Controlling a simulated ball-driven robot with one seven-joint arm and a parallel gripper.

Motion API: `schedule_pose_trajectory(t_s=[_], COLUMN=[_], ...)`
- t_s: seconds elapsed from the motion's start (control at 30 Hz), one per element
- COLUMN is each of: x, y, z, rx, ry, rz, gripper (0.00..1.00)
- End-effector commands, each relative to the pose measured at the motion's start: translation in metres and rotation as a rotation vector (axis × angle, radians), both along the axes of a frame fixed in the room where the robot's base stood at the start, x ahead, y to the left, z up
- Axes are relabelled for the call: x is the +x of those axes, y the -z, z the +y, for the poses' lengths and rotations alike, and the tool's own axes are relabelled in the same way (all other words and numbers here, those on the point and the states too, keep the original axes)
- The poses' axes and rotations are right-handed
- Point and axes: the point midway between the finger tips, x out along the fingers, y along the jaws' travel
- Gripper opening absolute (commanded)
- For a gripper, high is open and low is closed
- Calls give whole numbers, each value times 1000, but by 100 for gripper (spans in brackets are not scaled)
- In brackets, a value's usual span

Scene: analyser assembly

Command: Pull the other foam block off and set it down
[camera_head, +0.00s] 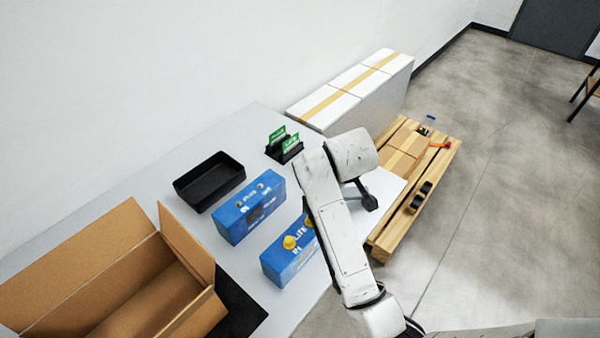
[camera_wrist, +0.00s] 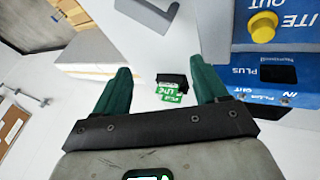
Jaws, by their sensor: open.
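I cannot make out a foam block for certain in either view. Two blue boxes with white lettering stand on the grey table. The nearer blue box (camera_head: 285,266) has a yellow knob (camera_head: 290,242), which shows large at the upper right of the wrist view (camera_wrist: 263,27). The farther blue box (camera_head: 236,226) has dark openings. My gripper (camera_wrist: 160,66) is open, with its two green fingers apart and nothing between them. It is left of the yellow-knobbed box in the wrist view. My arm covers part of the table in the head view.
An open cardboard box (camera_head: 190,245) stands at the left. A black tray (camera_head: 208,190) lies behind the blue boxes. A black holder with green cards (camera_head: 285,155) stands farther back. White cartons (camera_head: 363,75) and a wooden pallet (camera_head: 382,237) are beyond.

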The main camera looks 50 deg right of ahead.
Motion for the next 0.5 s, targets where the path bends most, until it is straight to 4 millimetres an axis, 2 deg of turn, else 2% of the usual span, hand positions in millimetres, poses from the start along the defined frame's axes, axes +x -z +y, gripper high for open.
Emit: schedule_pose_trajectory(t_s=[0.03,0.1,0.23,0.37,0.5], x=[10,16,27,39,52], y=[-9,-15,-19,-14,-6], z=[-12,-25,-33,-19,9], rx=[1,8,72,181,300], ry=[25,52,70,39,-32], rz=[14,51,132,215,288], gripper=[72,72,72,72,72])
